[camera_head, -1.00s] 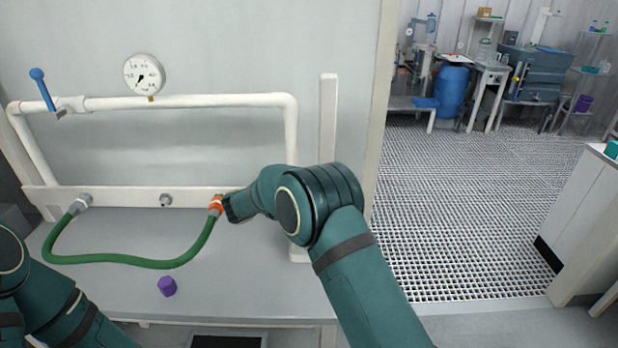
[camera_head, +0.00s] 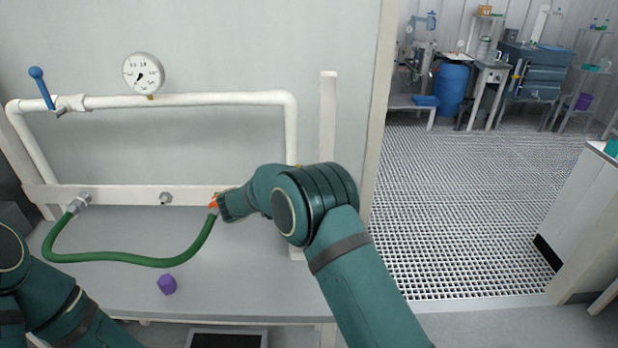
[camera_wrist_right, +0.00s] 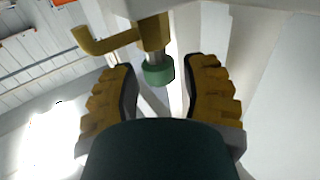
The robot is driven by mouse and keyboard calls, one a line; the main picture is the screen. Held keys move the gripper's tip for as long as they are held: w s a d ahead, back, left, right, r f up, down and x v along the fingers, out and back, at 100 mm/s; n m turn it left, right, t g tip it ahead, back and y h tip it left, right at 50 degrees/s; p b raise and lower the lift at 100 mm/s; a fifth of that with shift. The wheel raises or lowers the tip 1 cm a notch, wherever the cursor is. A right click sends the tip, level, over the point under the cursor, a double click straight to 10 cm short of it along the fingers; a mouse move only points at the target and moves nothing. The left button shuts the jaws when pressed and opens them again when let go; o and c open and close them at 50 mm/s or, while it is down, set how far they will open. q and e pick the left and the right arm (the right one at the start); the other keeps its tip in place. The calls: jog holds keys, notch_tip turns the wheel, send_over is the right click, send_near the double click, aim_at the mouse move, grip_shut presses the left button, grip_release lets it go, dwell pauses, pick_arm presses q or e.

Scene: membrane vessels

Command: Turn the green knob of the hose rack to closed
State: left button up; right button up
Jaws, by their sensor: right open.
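A white pipe rack (camera_head: 190,100) stands on the bench, with a green hose (camera_head: 120,260) hanging along its lower rail. My right gripper (camera_head: 222,206) is at the hose's right end and partly covers the orange collar (camera_head: 213,202) there. In the right wrist view my right gripper (camera_wrist_right: 160,92) is open. A short green cylindrical piece (camera_wrist_right: 158,73), which may be the green knob, sits between and just beyond the fingertips on a brass stem; it looks apart from both fingers. My left arm shows at the lower left, but its gripper is out of view.
A yellow lever (camera_wrist_right: 100,40) sticks out beside the brass stem, close above the left finger. A blue-handled valve (camera_head: 43,90) and a gauge (camera_head: 143,73) are on the top pipe. A purple block (camera_head: 167,284) lies on the bench, with clear surface around it.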

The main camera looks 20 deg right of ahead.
jog(key=v, duration=1.1)
